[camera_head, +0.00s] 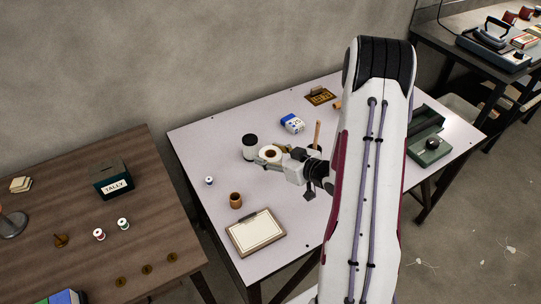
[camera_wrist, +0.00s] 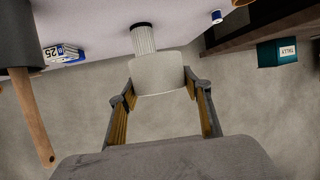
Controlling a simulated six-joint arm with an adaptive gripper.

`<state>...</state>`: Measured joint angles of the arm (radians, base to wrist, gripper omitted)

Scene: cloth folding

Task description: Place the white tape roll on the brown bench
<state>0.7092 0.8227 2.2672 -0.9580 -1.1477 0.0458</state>
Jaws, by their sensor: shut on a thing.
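My gripper (camera_head: 277,160) is shut on the white tape roll (camera_head: 262,152), which has a brown core, above the pale table. In the wrist view, the roll's white side (camera_wrist: 157,74) sits between my two fingertips (camera_wrist: 160,92). Whether it touches the tabletop is not clear. The brown bench (camera_head: 75,200) stands to the left, apart from the pale table, and my gripper is not over it.
The pale table (camera_head: 205,150) also holds a blue-white box (camera_head: 292,123), a brown cup (camera_head: 235,200) and a clipboard (camera_head: 256,233). The bench carries a TALLY box (camera_head: 112,180), spools (camera_head: 99,234) and discs (camera_head: 147,269).

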